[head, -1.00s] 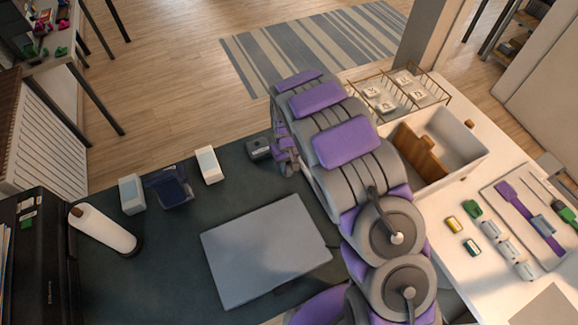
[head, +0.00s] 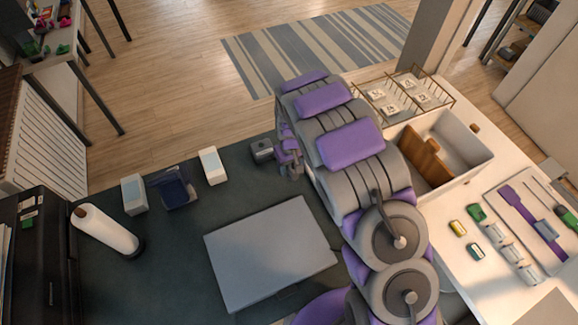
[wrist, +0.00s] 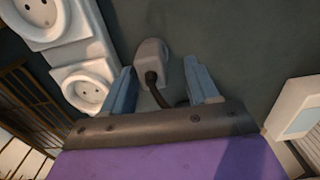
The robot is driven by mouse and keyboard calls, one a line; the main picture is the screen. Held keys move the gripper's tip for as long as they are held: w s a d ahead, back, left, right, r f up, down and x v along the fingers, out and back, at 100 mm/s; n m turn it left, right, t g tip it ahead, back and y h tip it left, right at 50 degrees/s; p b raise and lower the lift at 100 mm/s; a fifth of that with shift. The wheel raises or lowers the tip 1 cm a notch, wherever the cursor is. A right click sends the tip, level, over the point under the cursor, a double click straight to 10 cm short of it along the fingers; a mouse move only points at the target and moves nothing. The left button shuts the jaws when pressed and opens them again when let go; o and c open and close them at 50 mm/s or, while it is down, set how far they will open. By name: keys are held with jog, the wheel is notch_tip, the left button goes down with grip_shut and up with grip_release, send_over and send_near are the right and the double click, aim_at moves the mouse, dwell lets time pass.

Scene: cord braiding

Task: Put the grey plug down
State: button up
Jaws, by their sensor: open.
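The grey plug (wrist: 153,59) is in the wrist view, a small light-grey body with a dark cord (wrist: 155,90) running back toward my gripper. It appears to lie on the dark mat. My gripper (wrist: 161,78) is open, with one blue finger on each side of the plug. A gap shows between the plug and the right finger; the left finger is closer to it. In the head view a small grey block (head: 262,151), likely the plug, shows just left of my gripper (head: 287,158). My arm hides the area behind it there.
White round sockets (wrist: 82,88) stand close left in the wrist view. A white device (wrist: 297,108) is at the right.

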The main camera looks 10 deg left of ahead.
aim_at(293, 166)
jog(key=r, duration=0.2)
jog(key=d+r+p, duration=0.1)
jog(key=r, duration=0.3)
jog(key=shift+d+r, duration=0.35)
jog(key=shift+r, duration=0.05)
jog(key=s+d+r+m+p, duration=0.1)
jog(key=s+d+r+m, duration=0.1)
jog(key=s+d+r, duration=0.55)
jog(key=s+d+r+m, duration=0.2)
jog(key=s+d+r, duration=0.2)
jog(key=d+r, duration=0.65)
jog(key=s+d+r+m, duration=0.1)
jog(key=s+d+r, duration=0.1)
jog(key=s, duration=0.6)
jog(key=s+d+r+m+g, duration=0.1)
jog(key=s+d+r, duration=0.1)
jog(key=s, duration=0.6)
jog(key=s+d+r+m, duration=0.1)
jog(key=s+d+r, duration=0.1)
jog(key=s, duration=0.6)
jog(key=shift+d+r+g, duration=0.25)
jog(key=shift+r+g, duration=0.05)
